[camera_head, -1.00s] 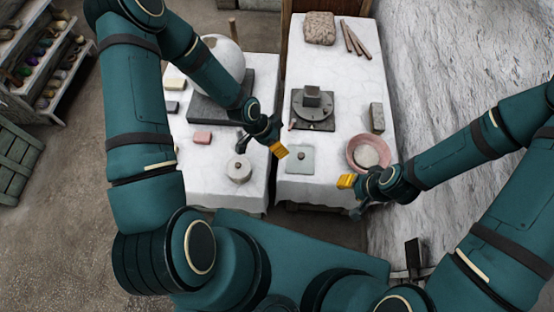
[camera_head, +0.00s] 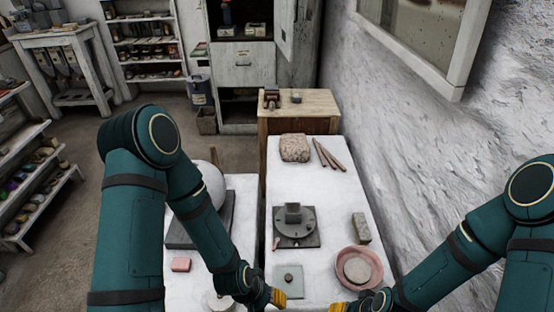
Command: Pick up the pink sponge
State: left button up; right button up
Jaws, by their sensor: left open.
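The pink sponge (camera_head: 181,265) is a small pink block lying on the white-covered left table (camera_head: 185,291), in front of a dark grey slab. My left gripper (camera_head: 278,297) is low in the picture, to the right of the sponge and apart from it, near the gap between the two tables. It is open, with yellow fingertips, and nothing shows between them. My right gripper (camera_head: 338,307) is at the bottom edge, below the pink bowl. Only its yellow tip shows clearly, so its opening cannot be made out.
A white sphere (camera_head: 208,186) rests on the dark slab (camera_head: 185,235), partly behind my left arm. The right table (camera_head: 330,245) holds a turntable (camera_head: 296,227), a grey tile (camera_head: 288,281), a pink bowl (camera_head: 372,280) and a grey block (camera_head: 361,228). A round pale lidded pot (camera_head: 218,302) stands near my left forearm.

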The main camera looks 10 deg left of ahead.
aim_at(179, 264)
jog(key=u, duration=1.45)
